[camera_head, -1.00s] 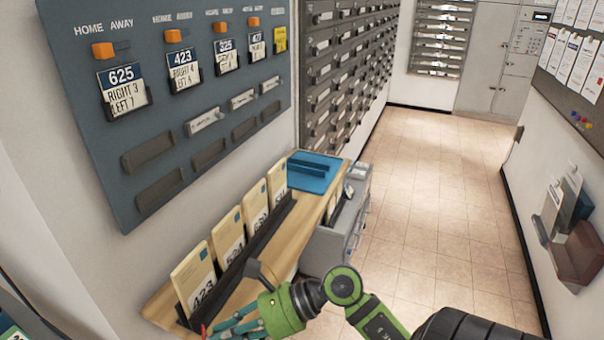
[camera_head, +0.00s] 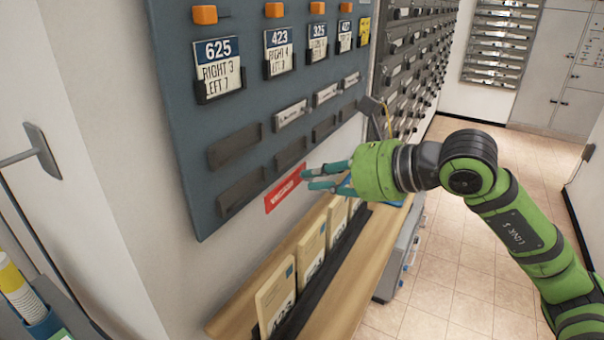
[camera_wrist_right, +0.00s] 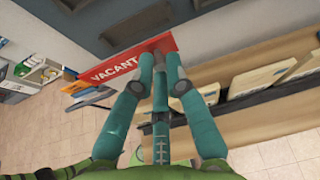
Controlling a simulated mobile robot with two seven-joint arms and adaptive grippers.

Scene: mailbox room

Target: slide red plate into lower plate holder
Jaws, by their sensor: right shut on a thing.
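The red plate (camera_head: 284,190), lettered VACANT in the right wrist view (camera_wrist_right: 118,68), is held by my right gripper (camera_head: 308,178). The gripper's teal fingers are shut on the plate's right end. The plate is tilted in the head view and overlaps the lower edge of the blue-grey board (camera_head: 190,160). Whether it touches the board I cannot tell. Dark plate holders sit on the board in two rows. The lower row's left holder (camera_head: 241,191) is empty and just above and left of the plate. The upper-left holder (camera_head: 234,146) is also empty. My left gripper is not in view.
A wooden shelf (camera_head: 345,299) with several upright envelopes (camera_head: 275,297) runs below the board. Number cards (camera_head: 217,68) and orange sliders (camera_head: 204,14) are higher on the board. Grey mailboxes stand behind; the tiled floor at right is clear.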

